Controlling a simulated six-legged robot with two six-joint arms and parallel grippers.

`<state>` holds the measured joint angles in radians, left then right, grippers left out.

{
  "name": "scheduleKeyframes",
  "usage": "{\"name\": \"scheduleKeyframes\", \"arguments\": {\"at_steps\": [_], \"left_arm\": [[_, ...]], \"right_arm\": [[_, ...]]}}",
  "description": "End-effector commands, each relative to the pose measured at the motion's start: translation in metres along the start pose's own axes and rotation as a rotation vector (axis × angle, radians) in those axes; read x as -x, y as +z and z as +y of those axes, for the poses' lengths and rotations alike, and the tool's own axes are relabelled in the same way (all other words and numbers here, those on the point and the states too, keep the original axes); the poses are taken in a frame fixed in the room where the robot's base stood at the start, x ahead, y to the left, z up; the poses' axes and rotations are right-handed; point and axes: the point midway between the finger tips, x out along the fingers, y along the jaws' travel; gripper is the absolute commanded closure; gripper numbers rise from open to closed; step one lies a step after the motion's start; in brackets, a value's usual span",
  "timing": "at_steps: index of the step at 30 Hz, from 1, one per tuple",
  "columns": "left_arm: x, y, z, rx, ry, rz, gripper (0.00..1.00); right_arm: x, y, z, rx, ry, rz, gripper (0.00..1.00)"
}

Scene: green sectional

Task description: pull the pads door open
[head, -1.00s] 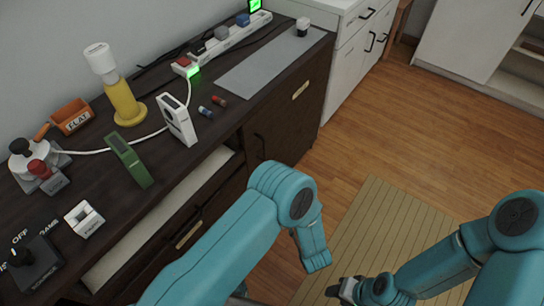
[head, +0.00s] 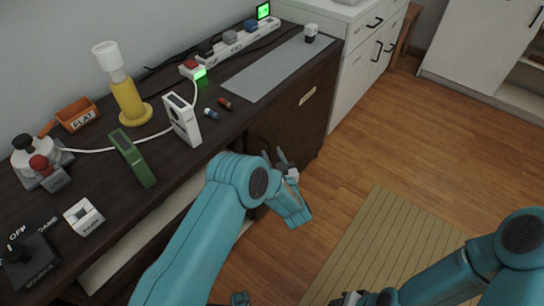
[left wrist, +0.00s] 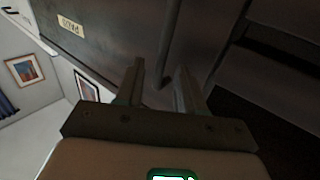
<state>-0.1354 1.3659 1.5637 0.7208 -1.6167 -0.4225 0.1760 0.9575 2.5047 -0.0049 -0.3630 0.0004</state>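The pads door (head: 305,125) is the dark brown cabinet front below the counter's right part, with a pale label plate; it looks closed. In the left wrist view the door (left wrist: 95,50) has a label reading PADS. My left gripper (head: 279,156) is at the door's left side, close to its front. In the left wrist view its two fingers (left wrist: 160,85) are apart, pointing at the dark front; I cannot tell whether the handle lies between them. The handle is mostly hidden behind my arm in the head view. My right gripper (head: 348,299) is only partly seen at the bottom edge.
The dark counter (head: 175,165) holds a lamp, a green device, a white device, a power strip (head: 235,40) and a grey mat (head: 275,68). A striped rug (head: 385,245) lies on the wood floor. White cabinets (head: 355,60) stand beyond. Floor before the door is clear.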

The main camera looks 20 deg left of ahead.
Motion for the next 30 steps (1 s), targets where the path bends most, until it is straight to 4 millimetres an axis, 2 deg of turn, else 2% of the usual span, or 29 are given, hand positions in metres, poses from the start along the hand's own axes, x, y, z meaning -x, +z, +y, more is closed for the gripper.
{"name": "scheduleKeyframes", "arguments": {"at_steps": [10,13,14,30], "left_arm": [[-0.0052,-0.0003,-0.0003,0.000,-0.001,0.000,0.62],[-0.0050,-0.0003,-0.0002,0.000,-0.001,0.000,0.94],[-0.0049,-0.0003,-0.0003,0.000,-0.001,0.000,1.00],[-0.0025,0.0007,0.0027,0.000,-0.010,0.000,1.00]], "right_arm": [[-0.0006,0.0000,0.0002,0.000,0.000,0.000,0.57],[-0.0006,0.0000,0.0002,0.000,0.000,0.000,0.57],[-0.0006,0.0000,0.0002,0.000,0.000,0.000,0.57],[-0.0037,-0.0001,0.0014,0.000,0.000,0.000,0.57]]}}
